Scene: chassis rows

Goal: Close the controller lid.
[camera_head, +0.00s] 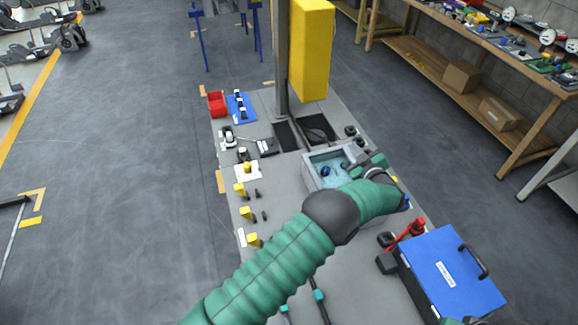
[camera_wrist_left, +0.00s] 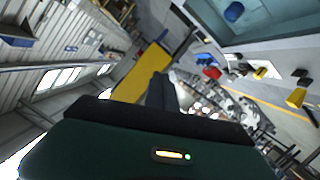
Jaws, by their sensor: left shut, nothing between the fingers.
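The controller appears to be the grey open-topped box (camera_head: 309,174) on the bench, with a pale blue inside and a dark blue round part (camera_head: 326,170). Its rim and blue part also show at the upper right of the left wrist view (camera_wrist_left: 262,42). I cannot make out its lid clearly; my arm covers the box's right side. My left gripper (camera_head: 362,166) is at the box's right side in the head view. Its dark fingers (camera_wrist_left: 160,92) are shut and empty; I cannot tell whether they touch the box. My right gripper is not in view.
A blue case (camera_head: 440,262) with a black handle lies at the right front, beside a red lever (camera_head: 408,234). A yellow block (camera_head: 312,50) on a grey post rises behind the box. Yellow-topped parts (camera_head: 246,213) line the left edge.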

